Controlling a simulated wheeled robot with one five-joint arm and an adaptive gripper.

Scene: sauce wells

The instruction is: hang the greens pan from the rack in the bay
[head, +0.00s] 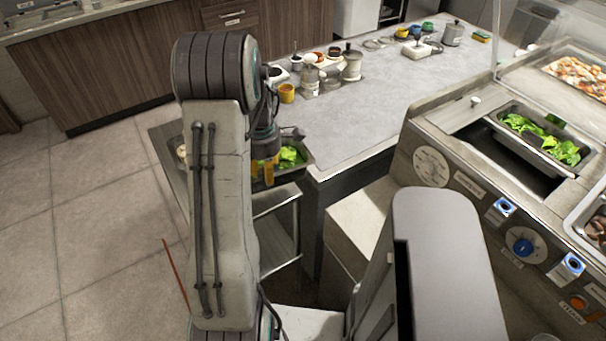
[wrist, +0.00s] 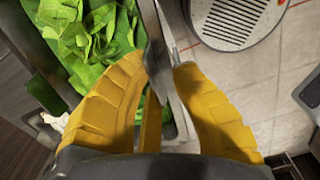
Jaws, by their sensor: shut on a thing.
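The greens pan (head: 311,160), a dark metal pan of green leaves, is on a metal cart left of the counter in the head view. My arm hides part of it. My gripper (head: 264,172), with yellow fingers, points down at it. In the wrist view my gripper (wrist: 160,72) is shut on the pan's wall (wrist: 154,35), one finger on each side, with leaves (wrist: 85,40) to the left. Another pan of greens (head: 513,139) sits in the counter unit at right, beside a dark open bay (head: 505,163). I cannot make out a rack there.
The cart has a lower shelf (head: 278,232). The grey worktop (head: 385,105) holds several pots and cups at the back. A control panel with a blue knob (head: 522,246) fronts the unit. Tiled floor (head: 90,220) is open at left. A round grated object (wrist: 235,18) shows in the wrist view.

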